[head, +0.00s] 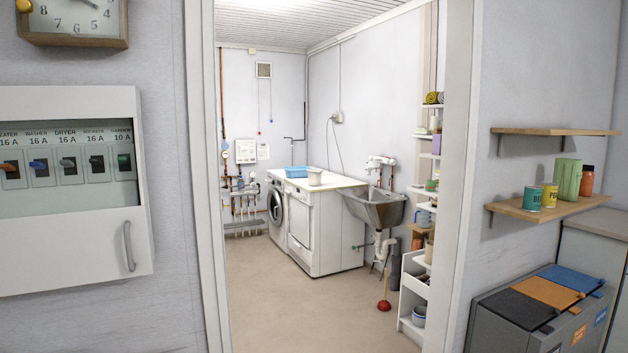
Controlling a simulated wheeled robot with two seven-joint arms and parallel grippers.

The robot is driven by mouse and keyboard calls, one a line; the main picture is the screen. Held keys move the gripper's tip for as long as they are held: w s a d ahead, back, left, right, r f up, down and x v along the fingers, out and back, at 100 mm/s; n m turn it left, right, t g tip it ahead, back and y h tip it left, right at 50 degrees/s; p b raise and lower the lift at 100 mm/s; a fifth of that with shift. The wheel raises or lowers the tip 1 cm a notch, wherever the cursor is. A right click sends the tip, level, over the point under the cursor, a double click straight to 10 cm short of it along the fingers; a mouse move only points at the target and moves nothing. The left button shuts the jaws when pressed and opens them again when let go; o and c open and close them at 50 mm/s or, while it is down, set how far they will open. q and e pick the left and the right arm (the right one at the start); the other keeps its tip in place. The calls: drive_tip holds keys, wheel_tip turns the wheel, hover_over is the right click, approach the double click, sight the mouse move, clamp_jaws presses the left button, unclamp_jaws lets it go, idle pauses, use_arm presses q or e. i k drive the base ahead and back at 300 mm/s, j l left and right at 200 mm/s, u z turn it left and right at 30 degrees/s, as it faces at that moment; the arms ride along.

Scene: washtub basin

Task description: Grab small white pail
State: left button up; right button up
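A small whitish pail-like container (314,178) stands on the worktop over the washing machine (276,211) and dryer (325,234), in the room beyond the doorway. It is far off and small in the head view, so I cannot make out a handle. It is just right of a blue basin (297,172). Neither of my grippers shows in the head view.
The doorway is open, with bare floor (285,300) beyond it. A red plunger (384,304) stands on the floor below the metal sink (376,207). A white shelf unit (412,296) stands right. Grey bins (490,322) stand right of the doorway.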

sight(315, 175)
drive_tip(key=i+l+z, duration=0.2)
drive_tip(key=i, duration=0.2)
drive_tip(key=i+l+z, duration=0.2)
drive_tip(key=i, duration=0.2)
drive_tip(key=i+l+u, duration=0.1)
drive_tip(key=i, duration=0.45)
drive_tip(key=i+l+u, duration=0.15)
drive_tip(key=i, duration=0.4)
drive_tip(key=i+l+u, duration=0.1)
drive_tip(key=i, duration=0.5)
drive_tip(key=i+j+u, duration=0.2)
drive_tip(key=i+u, duration=0.2)
drive_tip(key=i, duration=0.65)
drive_tip(key=i+l+u, duration=0.1)
drive_tip(key=i+u, duration=0.35)
drive_tip(key=i, duration=0.65)
